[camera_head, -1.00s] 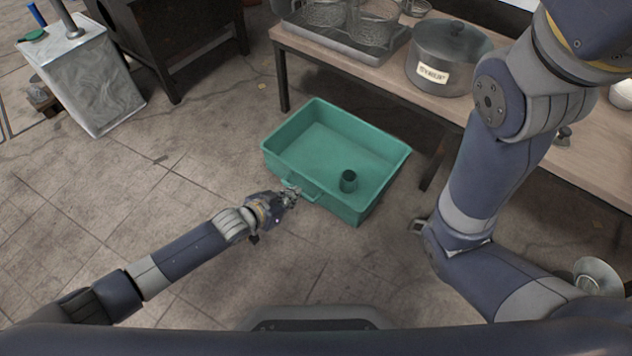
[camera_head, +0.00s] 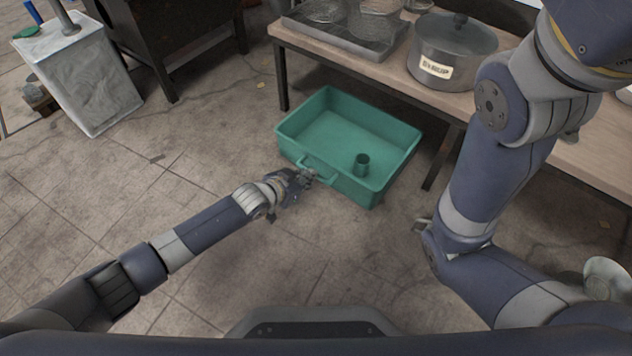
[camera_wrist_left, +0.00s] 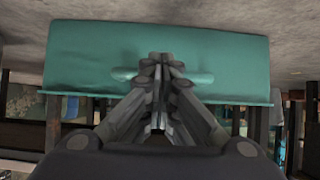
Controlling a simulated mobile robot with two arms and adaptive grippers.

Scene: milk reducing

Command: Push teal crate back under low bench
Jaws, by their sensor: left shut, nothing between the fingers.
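The teal crate (camera_head: 350,187) stands on the floor at the front of the low bench (camera_head: 343,48), its far side close to the bench legs. A small dark green cup (camera_head: 362,164) is inside it. My left gripper (camera_head: 311,175) is shut and empty, with its fingertips at the crate's near wall by the handle. In the left wrist view the shut fingers (camera_wrist_left: 160,62) point at the crate wall (camera_wrist_left: 215,55) in the middle of its handle; whether they touch cannot be told. My right arm crosses the right side of the head view, and its gripper cannot be made out.
A lidded steel pot (camera_head: 452,60) and a metal tray (camera_head: 350,30) with wire baskets stand on the bench. Bench legs (camera_head: 281,78) rise beside the crate's far corner. A silver tin (camera_head: 85,85) stands at left. The floor left of the crate is clear.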

